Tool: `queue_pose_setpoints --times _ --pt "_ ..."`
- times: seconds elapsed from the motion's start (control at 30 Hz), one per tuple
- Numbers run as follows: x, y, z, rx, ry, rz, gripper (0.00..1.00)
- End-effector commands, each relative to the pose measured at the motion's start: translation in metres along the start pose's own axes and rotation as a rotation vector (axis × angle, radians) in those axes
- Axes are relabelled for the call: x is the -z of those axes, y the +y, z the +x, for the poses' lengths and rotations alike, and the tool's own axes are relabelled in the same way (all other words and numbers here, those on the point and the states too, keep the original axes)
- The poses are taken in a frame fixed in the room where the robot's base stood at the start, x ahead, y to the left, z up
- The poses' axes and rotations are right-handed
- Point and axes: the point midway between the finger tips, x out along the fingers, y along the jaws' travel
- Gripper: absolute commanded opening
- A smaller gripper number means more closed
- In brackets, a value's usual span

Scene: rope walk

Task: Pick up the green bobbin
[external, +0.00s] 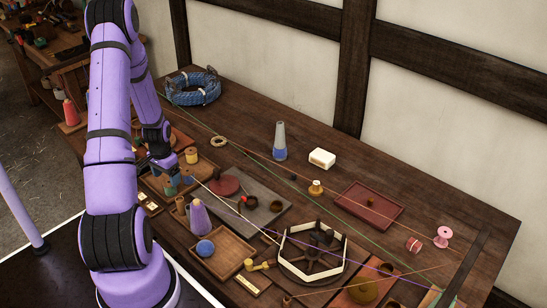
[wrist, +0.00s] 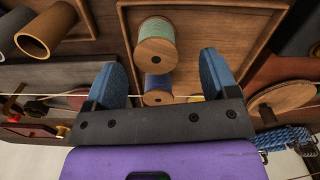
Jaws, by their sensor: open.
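The green bobbin (wrist: 157,39), green thread on a wooden spool, is in a shallow wooden tray (wrist: 195,68) at the upper middle of the wrist view. In the external view the green bobbin (external: 170,187) is just below my gripper (external: 165,167). In the wrist view my gripper (wrist: 160,72) is open, its two blue fingers apart and empty. The green bobbin appears just beyond the fingertips, roughly centred between them. A blue bobbin (wrist: 158,84) shows in the gap between the fingers, partly hidden by the gripper body.
A yellow bobbin (external: 191,155) is in the same tray. A thin cord (wrist: 60,96) crosses near my gripper. A grey board (external: 265,192) lies to the right.

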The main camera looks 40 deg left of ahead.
Motion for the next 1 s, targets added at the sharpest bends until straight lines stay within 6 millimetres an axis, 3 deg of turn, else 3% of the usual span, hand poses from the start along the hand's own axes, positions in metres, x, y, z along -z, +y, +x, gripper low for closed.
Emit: queue_pose_setpoints --times 0.3,0.6,0.83,1.0 --pt "0.0 0.004 0.039 -0.002 -0.003 0.0 0.8" --pt "0.0 0.004 0.041 0.0 -0.001 0.0 0.8" --pt "0.0 0.004 0.041 -0.001 -0.001 0.0 0.27" --pt "0.0 0.004 0.041 -0.001 -0.001 0.0 0.26"
